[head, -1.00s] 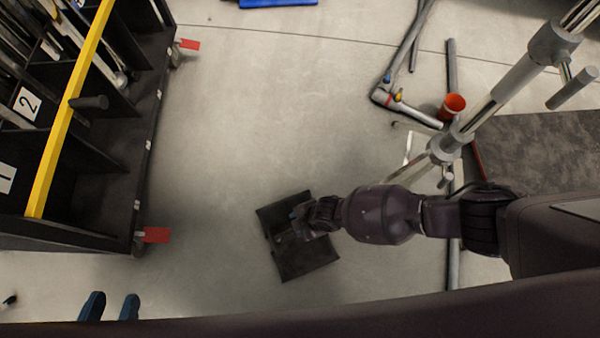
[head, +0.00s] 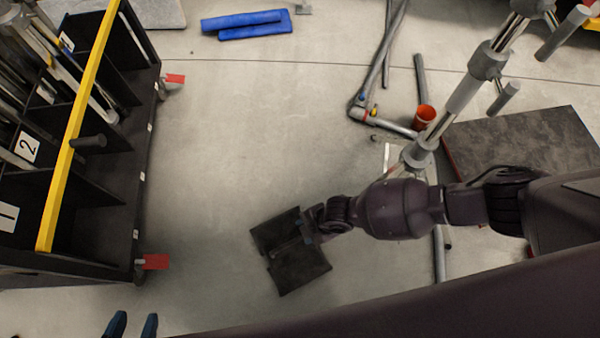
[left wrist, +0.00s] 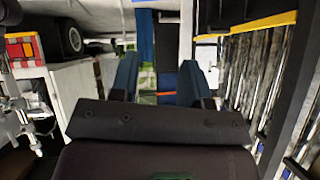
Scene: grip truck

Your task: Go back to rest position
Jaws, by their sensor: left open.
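My left gripper (head: 132,324) shows only as two dark blue fingertips at the bottom left edge of the head view. They stand apart. In the left wrist view its two blue fingers (left wrist: 160,78) are spread wide, with nothing held between them. My right arm comes in from the right in the head view, and its dark wrist (head: 335,215) ends over a black angular object (head: 292,252) low in the middle. I cannot tell whether that object touches the right gripper or lies on the floor. The right fingers cannot be made out.
A black rack with a yellow rail (head: 72,135) and a red tag (head: 155,262) stands left. Grey pipes (head: 372,75), an orange cup (head: 424,117), a dark board (head: 520,150) and a metal stand (head: 465,92) are right. Blue pads (head: 245,24) lie far back. Mid-floor is clear.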

